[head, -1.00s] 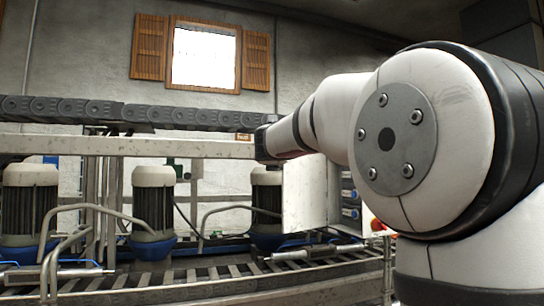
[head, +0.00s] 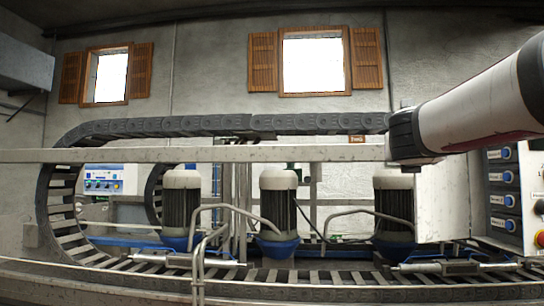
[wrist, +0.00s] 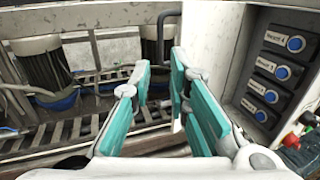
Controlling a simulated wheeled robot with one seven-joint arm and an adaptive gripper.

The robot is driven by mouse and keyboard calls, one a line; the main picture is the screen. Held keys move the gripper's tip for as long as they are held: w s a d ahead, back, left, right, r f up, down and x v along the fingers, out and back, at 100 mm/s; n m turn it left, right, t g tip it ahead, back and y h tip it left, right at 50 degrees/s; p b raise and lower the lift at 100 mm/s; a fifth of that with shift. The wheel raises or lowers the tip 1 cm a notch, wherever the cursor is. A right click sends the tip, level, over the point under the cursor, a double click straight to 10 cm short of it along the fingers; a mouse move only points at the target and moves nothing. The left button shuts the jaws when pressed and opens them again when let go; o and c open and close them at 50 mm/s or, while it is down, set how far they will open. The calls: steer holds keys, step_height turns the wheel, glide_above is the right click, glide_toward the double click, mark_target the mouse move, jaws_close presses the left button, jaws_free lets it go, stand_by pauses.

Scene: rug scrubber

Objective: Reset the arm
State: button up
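My arm (head: 480,105) reaches in from the right edge in the head view, in front of the machine. Its dark end (head: 408,138) lies before the rail, and the fingers are hidden there. In the wrist view my gripper (wrist: 160,78) shows two teal-padded fingers with a clear gap between them. It is open and nothing is between the pads. The rug scrubber (wrist: 95,85) lies beyond the fingers.
A control box (head: 512,195) with blue buttons stands at right, close to my gripper; its open white door (head: 440,200) is beside it. Several motors (head: 278,210) stand behind a metal rail (head: 200,155). A second panel (head: 103,184) is at far left.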

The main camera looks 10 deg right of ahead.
steer(key=s+a+f+n+g+y, duration=0.1)
steer(key=s+a+f+n+y, duration=0.5)
steer(key=a+n, duration=0.6)
steer(key=s+a+f+n+g+y, duration=0.1)
steer(key=s+a+f+n+y, duration=0.3)
steer(key=a+f+n, duration=0.8)
steer(key=s+d+f+n+g, duration=0.3)
steer(key=s+f+n, duration=0.5)
steer(key=s+n, duration=0.1)
steer(key=s+d+f+n+g, duration=0.3)
steer(key=s+f+n+g, duration=0.1)
steer(key=s+f+n, duration=0.4)
steer(key=shift+s+d+f+n+g, duration=0.2)
steer(key=shift+s+n+g, duration=0.1)
steer(key=shift+s+n, duration=0.35)
steer(key=shift+w, duration=0.15)
